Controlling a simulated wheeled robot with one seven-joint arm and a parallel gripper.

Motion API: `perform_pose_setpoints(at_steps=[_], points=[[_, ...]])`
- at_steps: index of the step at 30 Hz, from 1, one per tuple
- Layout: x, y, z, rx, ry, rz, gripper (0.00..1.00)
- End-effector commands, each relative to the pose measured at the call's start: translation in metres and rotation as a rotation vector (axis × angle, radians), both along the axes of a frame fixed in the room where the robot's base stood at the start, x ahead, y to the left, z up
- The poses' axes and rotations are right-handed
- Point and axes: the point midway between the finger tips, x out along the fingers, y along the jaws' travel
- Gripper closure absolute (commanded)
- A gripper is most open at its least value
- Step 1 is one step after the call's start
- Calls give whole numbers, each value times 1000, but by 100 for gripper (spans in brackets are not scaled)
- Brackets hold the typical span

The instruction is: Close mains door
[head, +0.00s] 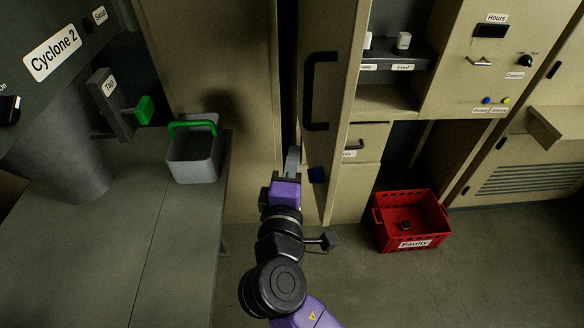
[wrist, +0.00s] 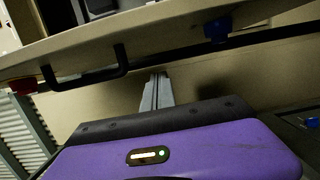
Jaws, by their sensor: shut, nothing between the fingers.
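The beige door (head: 337,110), which I take to be the mains door, stands ajar at the cabinet and has a black bar handle (head: 320,91). A dark gap runs along its left side. My gripper (head: 293,158) is shut and empty, with its fingertips low beside the door's left edge, below the handle. In the wrist view the shut fingers (wrist: 156,90) point toward a beige panel, below a door edge with a black handle (wrist: 92,72) and a blue knob-like part (wrist: 217,28). I cannot tell whether the fingers touch the door.
A grey bench (head: 130,235) with a green-handled grey bin (head: 194,160) stands left. A red crate labelled Faulty (head: 408,243) sits on the floor to the right. Cabinets with shelves and controls (head: 490,60) stand behind it. The floor in front of the crate is clear.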

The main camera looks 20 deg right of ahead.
Motion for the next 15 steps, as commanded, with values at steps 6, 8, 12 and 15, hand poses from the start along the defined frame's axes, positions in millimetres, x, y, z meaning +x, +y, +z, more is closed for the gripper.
perform_pose_setpoints(at_steps=[6,8,12,15], points=[[37,-21,3,2,-1,-1,100],[31,-32,2,1,3,-2,100],[26,-48,1,2,1,0,100],[25,-54,1,1,0,1,100]])
